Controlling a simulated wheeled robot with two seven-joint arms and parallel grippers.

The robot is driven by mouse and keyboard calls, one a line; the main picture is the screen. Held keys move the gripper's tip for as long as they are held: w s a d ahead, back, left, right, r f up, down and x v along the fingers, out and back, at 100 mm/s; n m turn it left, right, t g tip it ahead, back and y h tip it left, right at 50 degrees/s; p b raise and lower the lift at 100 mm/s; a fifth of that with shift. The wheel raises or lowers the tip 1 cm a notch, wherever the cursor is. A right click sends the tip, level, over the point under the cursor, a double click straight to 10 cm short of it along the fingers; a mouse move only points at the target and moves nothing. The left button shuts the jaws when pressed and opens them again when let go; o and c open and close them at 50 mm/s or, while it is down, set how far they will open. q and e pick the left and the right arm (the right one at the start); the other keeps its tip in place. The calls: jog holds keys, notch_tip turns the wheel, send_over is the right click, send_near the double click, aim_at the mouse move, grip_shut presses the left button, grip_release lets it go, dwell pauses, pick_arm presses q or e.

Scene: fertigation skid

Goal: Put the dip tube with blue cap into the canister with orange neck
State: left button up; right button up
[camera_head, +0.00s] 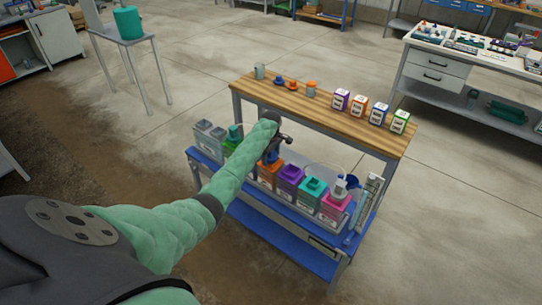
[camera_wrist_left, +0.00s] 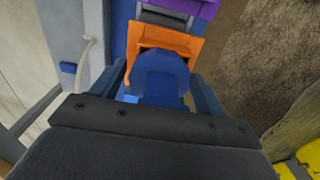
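The dip tube's blue cap (camera_head: 271,157) is just below my left gripper (camera_head: 275,143), over the canister with orange neck (camera_head: 266,173). In the left wrist view the blue cap (camera_wrist_left: 162,75) lies between my two fingers, in front of the orange canister top (camera_wrist_left: 185,43). A narrow gap shows between the cap and the left-hand finger, so my left gripper (camera_wrist_left: 160,82) looks open around it. The tube below the cap is hidden, and how deep it sits cannot be told. My right gripper is not in view.
Purple (camera_head: 289,178), teal (camera_head: 311,192) and magenta (camera_head: 333,208) canisters stand in a row to the right, with a green one (camera_head: 231,145) to the left. A wooden shelf (camera_head: 335,108) behind carries loose caps, cups and labelled boxes. A clear column (camera_head: 366,198) stands at the right end.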

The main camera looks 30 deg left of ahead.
pick_arm(q)
jog(key=shift+o, duration=1.3)
jog(key=shift+r, duration=0.5)
notch_tip(320, 180, up, 6)
jog(key=shift+f+b, duration=0.15)
jog(key=shift+b, duration=0.8)
jog(key=shift+r, duration=0.55)
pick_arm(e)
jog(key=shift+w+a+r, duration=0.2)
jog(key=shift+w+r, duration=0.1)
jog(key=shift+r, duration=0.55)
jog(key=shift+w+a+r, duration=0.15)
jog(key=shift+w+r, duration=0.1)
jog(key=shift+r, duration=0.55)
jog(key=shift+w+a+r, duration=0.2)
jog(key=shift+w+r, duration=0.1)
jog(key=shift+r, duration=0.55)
